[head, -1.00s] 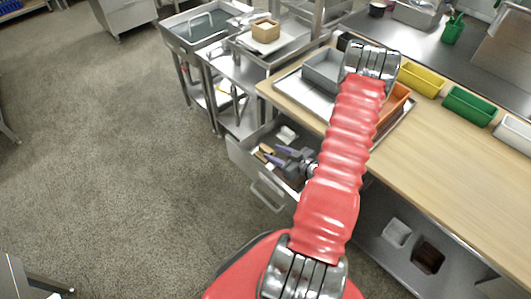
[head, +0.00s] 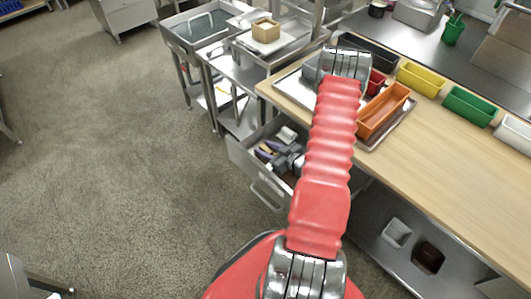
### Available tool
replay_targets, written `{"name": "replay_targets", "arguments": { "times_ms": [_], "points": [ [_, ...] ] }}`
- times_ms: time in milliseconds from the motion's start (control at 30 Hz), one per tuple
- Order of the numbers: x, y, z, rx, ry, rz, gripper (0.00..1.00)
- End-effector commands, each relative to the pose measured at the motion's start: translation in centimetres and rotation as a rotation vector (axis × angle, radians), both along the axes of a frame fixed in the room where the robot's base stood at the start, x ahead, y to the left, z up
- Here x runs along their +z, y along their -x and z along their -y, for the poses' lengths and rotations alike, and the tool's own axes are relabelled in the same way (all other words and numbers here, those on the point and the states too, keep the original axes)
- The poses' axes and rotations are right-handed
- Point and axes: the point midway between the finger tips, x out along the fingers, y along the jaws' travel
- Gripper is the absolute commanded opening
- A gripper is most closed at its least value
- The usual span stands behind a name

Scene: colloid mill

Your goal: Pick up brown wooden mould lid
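My gripper (head: 267,152) is inside the open metal drawer (head: 241,158), under the wooden table's left end. Its purple-grey fingers point left, and they are too small and partly hidden to show whether they are open or shut. A small tan sliver by the fingertips, seen more clearly a second ago, may be the brown wooden mould lid, but I cannot be sure. My red arm covers the right part of the drawer.
A pale object (head: 287,135) lies at the drawer's back. A wooden box (head: 266,31) stands on the metal stand behind. An orange bin (head: 383,111) sits on a tray on the table (head: 450,150). Yellow (head: 420,79) and green (head: 469,106) bins line the back.

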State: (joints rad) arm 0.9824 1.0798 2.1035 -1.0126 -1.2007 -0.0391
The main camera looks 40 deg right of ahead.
Motion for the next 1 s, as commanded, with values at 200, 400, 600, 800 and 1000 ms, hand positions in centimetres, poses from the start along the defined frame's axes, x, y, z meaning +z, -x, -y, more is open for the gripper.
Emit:
{"name": "replay_targets", "arguments": {
  "times_ms": [200,400,600,800,1000],
  "points": [
    [-0.08,-0.13,-0.01,0.0,-0.001,-0.001,0.39],
    [-0.08,-0.12,-0.02,0.0,-0.001,-0.001,0.39],
    [-0.07,-0.11,-0.01,0.0,-0.001,-0.001,0.36],
    [-0.07,-0.12,-0.03,0.0,-0.001,-0.001,0.21],
    [-0.07,-0.12,-0.03,0.0,-0.001,-0.001,0.07]
  ]
}}
